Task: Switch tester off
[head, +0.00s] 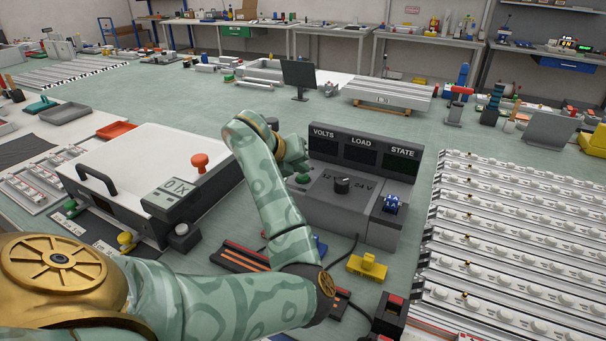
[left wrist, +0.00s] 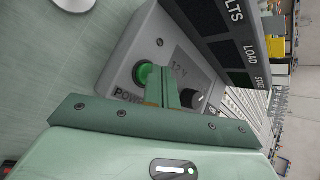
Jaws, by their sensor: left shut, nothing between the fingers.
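The tester (head: 355,215) is a grey sloped box with VOLTS, LOAD and STATE displays, which look dark, the STATE one (head: 401,160) slightly green. A black knob (head: 342,185) sits mid-panel between the 12 and 24 V marks. A green button (left wrist: 144,74) marked POWER is at the panel's left and also shows in the head view (head: 303,178). My left gripper (head: 298,168) is over that end of the panel. In the left wrist view its shut, empty fingers (left wrist: 170,88) are close beside the green button; I cannot tell if they touch it.
A blue part (head: 391,204) is at the panel's right. A yellow block (head: 367,266) and cables lie in front. A white case (head: 155,165) stands left, and rows of light strips (head: 510,250) lie right. The green table behind the tester has free room.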

